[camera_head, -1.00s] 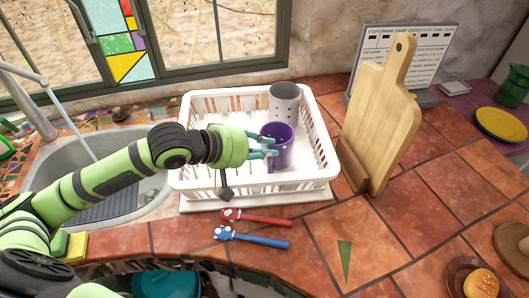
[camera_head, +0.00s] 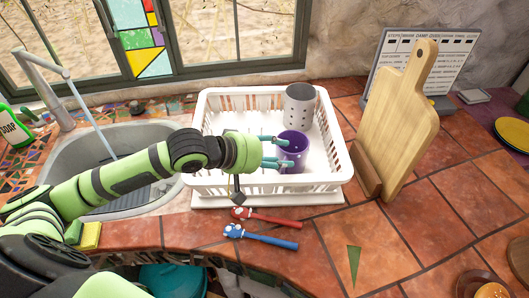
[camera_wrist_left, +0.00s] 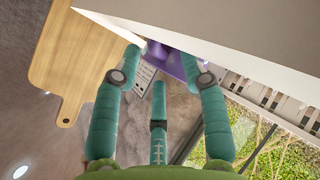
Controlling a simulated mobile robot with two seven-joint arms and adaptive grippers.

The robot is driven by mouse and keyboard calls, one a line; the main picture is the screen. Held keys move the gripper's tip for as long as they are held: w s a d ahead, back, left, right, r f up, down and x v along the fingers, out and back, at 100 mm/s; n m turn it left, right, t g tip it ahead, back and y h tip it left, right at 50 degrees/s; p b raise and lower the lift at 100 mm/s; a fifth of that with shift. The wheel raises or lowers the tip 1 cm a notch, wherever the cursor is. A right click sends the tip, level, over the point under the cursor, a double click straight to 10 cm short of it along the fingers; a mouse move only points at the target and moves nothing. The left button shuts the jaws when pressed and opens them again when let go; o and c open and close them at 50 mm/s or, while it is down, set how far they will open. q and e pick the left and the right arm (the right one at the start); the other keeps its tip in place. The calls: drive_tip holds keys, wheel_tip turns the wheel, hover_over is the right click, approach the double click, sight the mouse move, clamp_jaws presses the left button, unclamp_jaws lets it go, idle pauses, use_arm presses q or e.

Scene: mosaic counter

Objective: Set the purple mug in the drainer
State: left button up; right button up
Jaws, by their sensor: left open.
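The purple mug (camera_head: 296,146) stands upright inside the white drainer (camera_head: 225,180), near its middle, in front of the grey perforated cup. It looks to be on the drainer floor, though its base is partly hidden by a finger. My left gripper (camera_head: 284,152) reaches over the drainer's left side. Its teal fingers are spread open beside the mug's near-left side. In the left wrist view the purple mug (camera_wrist_left: 176,64) shows between the separated fingertips (camera_wrist_left: 165,62), partly cut off by the white drainer. Whether a finger still touches the mug, I cannot tell. My right gripper is out of view.
A grey perforated cup (camera_head: 299,105) stands at the drainer's back. A wooden cutting board (camera_head: 398,125) leans in a holder to the right. Red (camera_head: 268,217) and blue (camera_head: 262,239) utensils lie in front. The sink (camera_head: 85,150) is left.

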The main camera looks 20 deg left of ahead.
use_arm(q)
drive_tip(key=shift+s+a+r, duration=0.15)
drive_tip(key=shift+s+a, duration=0.2)
drive_tip(key=p+v, duration=0.6)
drive_tip(key=v, duration=0.4)
drive_tip(key=shift+d+r, duration=0.1)
drive_tip(key=shift+r, duration=0.2)
drive_tip(key=shift+s+a+p, duration=0.25)
drive_tip(key=shift+s+p, duration=0.05)
drive_tip(key=shift+p, duration=0.3)
